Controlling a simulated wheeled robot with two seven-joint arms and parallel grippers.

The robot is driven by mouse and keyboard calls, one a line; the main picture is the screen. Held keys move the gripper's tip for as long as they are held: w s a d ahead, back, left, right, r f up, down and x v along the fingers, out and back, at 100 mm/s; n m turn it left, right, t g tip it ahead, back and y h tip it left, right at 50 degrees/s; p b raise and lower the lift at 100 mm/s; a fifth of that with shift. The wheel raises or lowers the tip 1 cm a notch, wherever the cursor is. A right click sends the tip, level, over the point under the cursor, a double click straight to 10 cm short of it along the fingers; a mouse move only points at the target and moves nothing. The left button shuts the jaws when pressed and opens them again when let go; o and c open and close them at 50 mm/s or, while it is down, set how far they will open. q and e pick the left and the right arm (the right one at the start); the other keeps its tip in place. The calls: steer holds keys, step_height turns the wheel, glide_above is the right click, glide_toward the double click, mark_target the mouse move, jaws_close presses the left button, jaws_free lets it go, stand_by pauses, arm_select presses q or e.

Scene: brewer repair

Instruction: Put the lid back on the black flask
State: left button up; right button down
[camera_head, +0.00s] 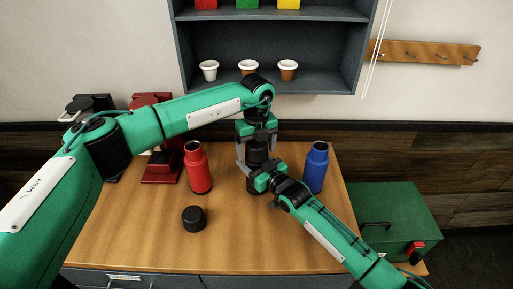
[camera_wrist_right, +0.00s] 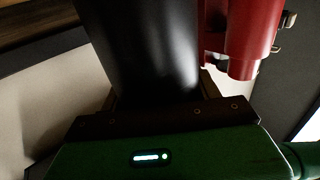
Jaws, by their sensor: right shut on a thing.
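The black flask (camera_head: 255,186) stands on the wooden table between the red and blue flasks. My right gripper (camera_head: 264,178) is shut on its body from the front right. The right wrist view shows the flask's smooth black side (camera_wrist_right: 143,45) filling the jaws. My left gripper (camera_head: 256,154) points down around the flask's upper end. Its grey fingers are spread, with a dark cylindrical part between them. The arms hide most of the flask, and I cannot tell whether that part is its neck or a lid. A black lid (camera_head: 194,218) lies on the table at the front left.
An open red flask (camera_head: 198,170) and an open blue flask (camera_head: 316,168) stand on either side. Red (camera_head: 160,165) and black machines are at the back left. A shelf (camera_head: 315,82) with cups hangs behind. A green box (camera_head: 385,215) is right. The table's front is mostly clear.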

arm_select(q)
steer(key=shift+r, duration=2.25)
steer(key=shift+c, duration=0.3)
steer(key=n, duration=0.2)
steer(key=r+n, duration=0.1)
steer(key=n, duration=0.3)
steer(key=shift+d+r, duration=0.1)
steer(key=shift+r, duration=0.25)
steer(key=n, duration=0.2)
steer(key=r+n, duration=0.1)
steer(key=n, duration=0.4)
steer(key=shift+r, duration=0.4)
step_height(320, 180, down, 8)
steer(key=shift+f, duration=0.1)
